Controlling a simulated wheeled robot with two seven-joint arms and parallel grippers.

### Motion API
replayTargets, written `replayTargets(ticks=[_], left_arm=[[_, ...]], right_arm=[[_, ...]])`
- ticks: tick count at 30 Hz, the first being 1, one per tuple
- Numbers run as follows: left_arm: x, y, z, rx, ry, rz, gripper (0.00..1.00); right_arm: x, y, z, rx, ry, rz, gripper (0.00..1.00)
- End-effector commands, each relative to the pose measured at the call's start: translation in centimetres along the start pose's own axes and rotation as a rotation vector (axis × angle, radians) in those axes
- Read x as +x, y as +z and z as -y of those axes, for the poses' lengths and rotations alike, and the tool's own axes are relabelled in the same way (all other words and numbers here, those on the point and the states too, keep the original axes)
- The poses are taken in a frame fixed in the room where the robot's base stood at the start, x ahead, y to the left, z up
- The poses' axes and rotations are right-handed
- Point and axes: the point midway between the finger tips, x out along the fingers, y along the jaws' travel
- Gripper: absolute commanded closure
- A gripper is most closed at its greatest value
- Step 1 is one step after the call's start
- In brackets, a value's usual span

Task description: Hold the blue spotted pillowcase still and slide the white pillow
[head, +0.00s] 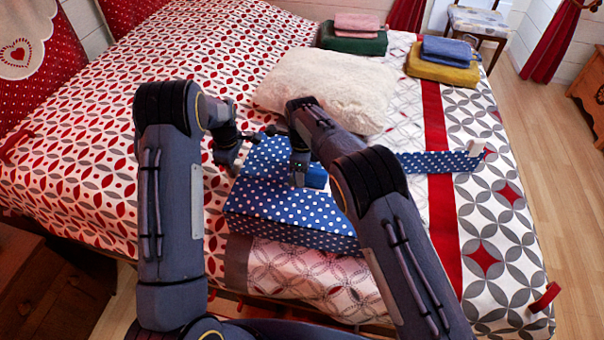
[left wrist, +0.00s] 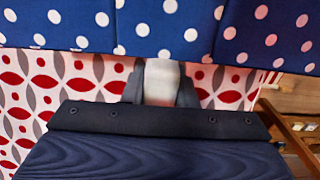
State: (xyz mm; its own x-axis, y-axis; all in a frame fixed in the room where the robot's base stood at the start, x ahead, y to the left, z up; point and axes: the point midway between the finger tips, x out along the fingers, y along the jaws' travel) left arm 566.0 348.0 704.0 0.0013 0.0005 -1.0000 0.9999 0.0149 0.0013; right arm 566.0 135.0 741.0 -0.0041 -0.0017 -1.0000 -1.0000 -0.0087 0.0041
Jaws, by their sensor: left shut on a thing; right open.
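The blue pillowcase with white spots (head: 290,215) lies on the bed in front of me. The white fluffy pillow (head: 335,90) lies beyond it, apart from both grippers. My left gripper (head: 232,160) is at the pillowcase's left edge. In the left wrist view, its fingers (left wrist: 160,85) are shut on a pale tab at the edge of the spotted cloth (left wrist: 150,25). My right arm hides part of the pillowcase and the pillow's near edge.
A spotted blue strip (head: 435,162) with a pale end block (head: 476,147) reaches right across the bed's red stripe. Folded pink and green cloths (head: 352,38) and blue and yellow cloths (head: 443,62) lie at the back. The bed's right side is mostly clear.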

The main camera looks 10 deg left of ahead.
Motion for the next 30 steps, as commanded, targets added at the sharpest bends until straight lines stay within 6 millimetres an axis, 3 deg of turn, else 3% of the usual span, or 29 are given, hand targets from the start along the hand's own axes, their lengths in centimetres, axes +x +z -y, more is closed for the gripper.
replayTargets(ticks=[6,12,18,26,27,30], left_arm=[[0.0,-0.1,0.0,-0.001,0.0,-0.001,0.95],[0.0,0.0,0.0,0.0,-0.001,0.0,0.95],[0.0,0.0,0.0,0.0,-0.002,0.0,0.95],[0.1,0.1,0.1,0.0,-0.002,0.001,0.95],[0.1,0.1,0.1,0.0,-0.002,0.001,0.72],[0.1,0.1,0.1,0.0,-0.002,0.001,0.59]], right_arm=[[-5.0,0.1,0.1,-0.001,-0.006,0.006,0.49],[-8.5,0.2,0.0,-0.001,-0.004,0.006,0.49],[-10.2,0.2,-0.1,-0.001,-0.001,0.005,0.49],[-10.3,0.2,-0.1,-0.001,0.0,0.005,0.49],[-10.3,0.2,-0.1,-0.001,0.0,0.005,0.49],[-10.3,0.2,-0.1,-0.001,0.0,0.005,0.49]])
